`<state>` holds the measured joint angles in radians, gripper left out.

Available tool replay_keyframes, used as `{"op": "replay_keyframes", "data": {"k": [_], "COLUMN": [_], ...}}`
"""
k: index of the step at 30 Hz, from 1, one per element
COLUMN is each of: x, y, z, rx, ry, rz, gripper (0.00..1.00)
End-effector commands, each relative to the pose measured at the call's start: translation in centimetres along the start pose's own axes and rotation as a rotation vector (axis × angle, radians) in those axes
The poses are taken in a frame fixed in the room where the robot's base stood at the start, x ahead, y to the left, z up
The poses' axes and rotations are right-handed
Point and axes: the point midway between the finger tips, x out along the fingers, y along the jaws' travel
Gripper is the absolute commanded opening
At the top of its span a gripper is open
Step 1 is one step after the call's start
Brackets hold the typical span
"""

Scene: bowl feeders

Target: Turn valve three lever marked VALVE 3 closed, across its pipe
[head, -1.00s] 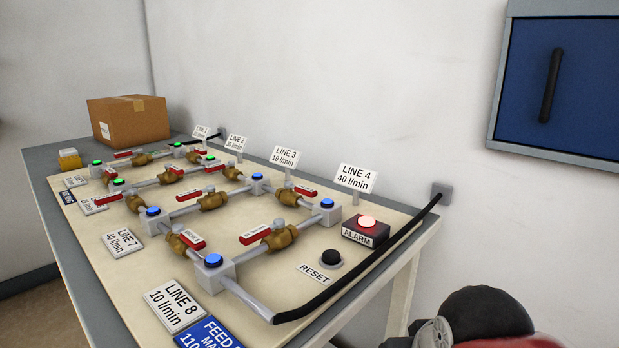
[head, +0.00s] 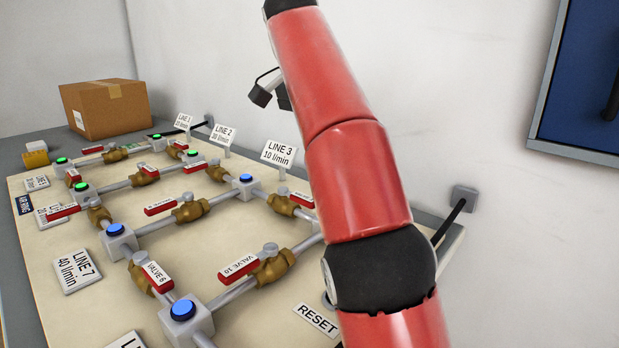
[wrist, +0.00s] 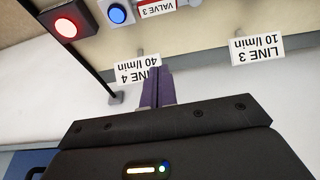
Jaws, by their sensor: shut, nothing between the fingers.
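A red lever marked VALVE 3 (wrist: 157,9) shows at the top edge of the wrist view, partly cut off.
The LINE 3 sign (wrist: 257,49) stands beside the fingers. A lit red alarm button (wrist: 66,27) and a blue button (wrist: 117,13) are near the lever. Other valves, such as VALVE 10 (head: 247,265) and VALVE 6 (head: 158,277), crowd the board. The wall (head: 440,110) is behind.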

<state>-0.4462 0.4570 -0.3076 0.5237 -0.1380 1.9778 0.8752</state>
Motion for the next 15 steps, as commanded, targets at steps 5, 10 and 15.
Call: {"op": "replay_keyframes", "data": {"k": [5, 10, 15], "x": [-0.2, -0.21, -0.14], "y": [-0.82, -0.8, -0.76], "z": [0.56, 0.56, 0.51], "rx": [0.02, 0.021, 0.021], "ry": [0.01, 0.01, 0.009], "rz": [0.01, 0.011, 0.01], "gripper": [0.0, 0.0, 0.0]}}
